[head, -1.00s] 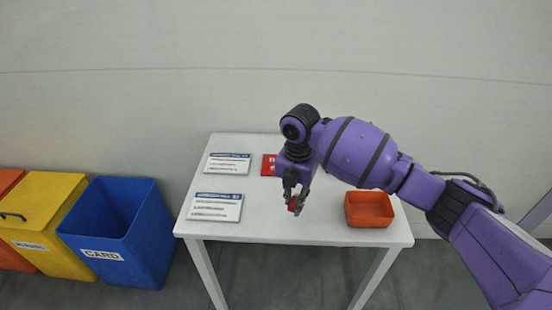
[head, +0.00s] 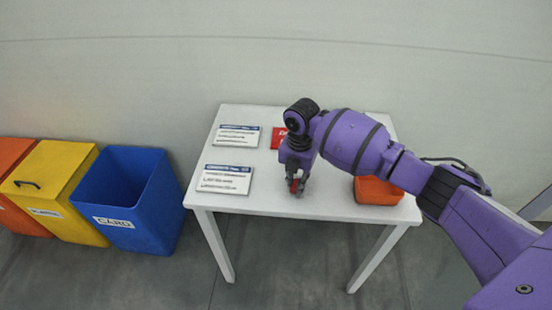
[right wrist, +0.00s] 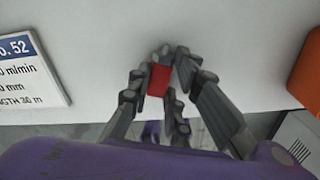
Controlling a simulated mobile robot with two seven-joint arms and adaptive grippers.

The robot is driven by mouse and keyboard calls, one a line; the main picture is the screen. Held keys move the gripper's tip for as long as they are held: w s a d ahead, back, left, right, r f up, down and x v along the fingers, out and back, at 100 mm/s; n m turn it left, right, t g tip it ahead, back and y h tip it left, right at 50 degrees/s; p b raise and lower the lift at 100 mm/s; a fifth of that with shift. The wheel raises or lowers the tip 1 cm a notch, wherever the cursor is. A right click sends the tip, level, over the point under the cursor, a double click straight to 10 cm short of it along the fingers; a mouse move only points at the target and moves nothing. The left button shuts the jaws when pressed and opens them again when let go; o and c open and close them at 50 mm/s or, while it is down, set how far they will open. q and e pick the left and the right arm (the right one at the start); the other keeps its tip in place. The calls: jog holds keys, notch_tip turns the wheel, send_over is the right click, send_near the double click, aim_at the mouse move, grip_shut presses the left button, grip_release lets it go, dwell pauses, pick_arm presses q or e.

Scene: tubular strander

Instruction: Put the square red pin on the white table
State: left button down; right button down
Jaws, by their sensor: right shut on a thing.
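The square red pin (right wrist: 159,79) is between the fingers of my right gripper (right wrist: 160,78) in the right wrist view. In the head view the right gripper (head: 296,185) points down near the front middle of the white table (head: 270,202), with a bit of the red pin (head: 294,186) showing between its fingers. The gripper is shut on the pin. It is low over the table top; I cannot tell whether the pin touches the surface. My left gripper is not in view.
Two white sign plates (head: 226,179) (head: 237,136) lie on the table's left side. A red plate (head: 278,138) lies behind my gripper, partly hidden. An orange-red bin (head: 378,191) stands at the right. Blue (head: 130,205) and yellow (head: 60,190) bins stand left of the table.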

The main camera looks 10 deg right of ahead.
aim_at(296, 183)
jog(key=shift+f, duration=0.25)
jog(key=c, duration=1.6)
grip_release()
jog(key=shift+r, duration=0.15)
notch_tip(296, 183, up, 12)
jog(key=shift+r, duration=0.1)
